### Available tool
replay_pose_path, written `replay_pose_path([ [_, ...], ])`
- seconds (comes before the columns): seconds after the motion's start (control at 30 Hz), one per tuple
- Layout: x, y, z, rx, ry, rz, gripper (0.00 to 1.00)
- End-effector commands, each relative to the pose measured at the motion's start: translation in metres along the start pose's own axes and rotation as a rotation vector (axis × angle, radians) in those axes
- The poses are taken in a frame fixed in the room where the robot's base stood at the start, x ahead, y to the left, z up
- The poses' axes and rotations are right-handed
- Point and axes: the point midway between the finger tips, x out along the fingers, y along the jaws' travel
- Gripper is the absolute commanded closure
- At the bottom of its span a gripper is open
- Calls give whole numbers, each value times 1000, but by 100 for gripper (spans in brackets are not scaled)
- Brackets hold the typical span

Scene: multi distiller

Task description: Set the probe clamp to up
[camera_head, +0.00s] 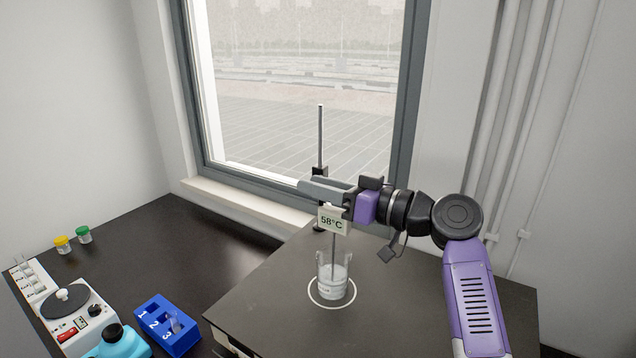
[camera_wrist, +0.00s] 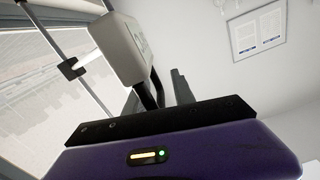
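A stand rod (camera_head: 320,135) rises behind a beaker (camera_head: 332,281), with a dark probe clamp (camera_head: 319,171) partway up it. The clamp also shows on the rod in the wrist view (camera_wrist: 70,68). A pale display box (camera_head: 332,221) reading 58°C sits above the beaker, and a thin probe (camera_head: 333,247) runs down from it into the beaker. The box fills the upper middle of the wrist view (camera_wrist: 120,47). My gripper (camera_head: 307,183) reaches in from the right, its grey fingers just above the display box and close to the clamp. Its finger gap is unclear.
A blue numbered rack (camera_head: 158,322), a white device with a dark disc (camera_head: 66,303) and yellow-capped (camera_head: 62,243) and green-capped (camera_head: 84,234) vials stand at left. A window (camera_head: 300,90) is behind the stand. The dark bench between is clear.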

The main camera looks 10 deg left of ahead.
Motion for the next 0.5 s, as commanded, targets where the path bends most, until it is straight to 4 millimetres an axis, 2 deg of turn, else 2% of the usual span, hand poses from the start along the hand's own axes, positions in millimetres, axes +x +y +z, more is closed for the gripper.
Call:
replay_pose_path([
  [0.23,1,0,0,0,0,0,71],
  [0.37,1,0,0,0,0,0,97],
  [0.4,1,0,0,0,0,0,100],
  [0.5,1,0,0,1,0,-1,100],
])
